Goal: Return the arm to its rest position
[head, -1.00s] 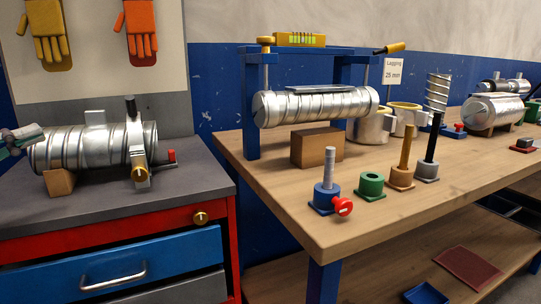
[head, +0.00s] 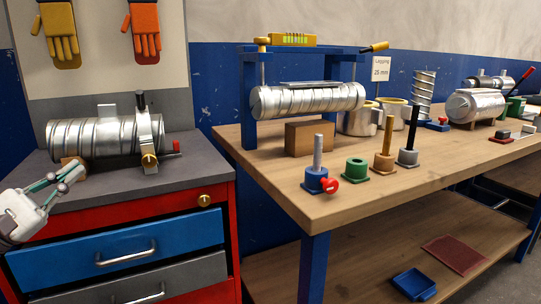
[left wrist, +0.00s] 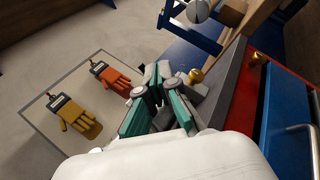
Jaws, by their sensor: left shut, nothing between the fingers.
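My left gripper (head: 74,174) is at the left of the head view, in front of the grey-topped red cabinet, near the left end of the spiral duct (head: 85,138). It is shut and empty. Its teal-and-grey fingers also show in the left wrist view (left wrist: 160,78), with the white housing below them. The metal duct lies level on the cabinet on a wooden block (head: 72,170), with an upright clamp (head: 148,138) at its right end. Whether the fingers touch the block or cabinet I cannot tell. My right gripper is not in view.
The red cabinet has a blue drawer (head: 118,248) in front. To the right, a wooden workbench (head: 350,196) holds another duct (head: 308,100) in a blue frame, several coloured posts and metal cups. Yellow and orange gloves (head: 145,32) hang on the wall board.

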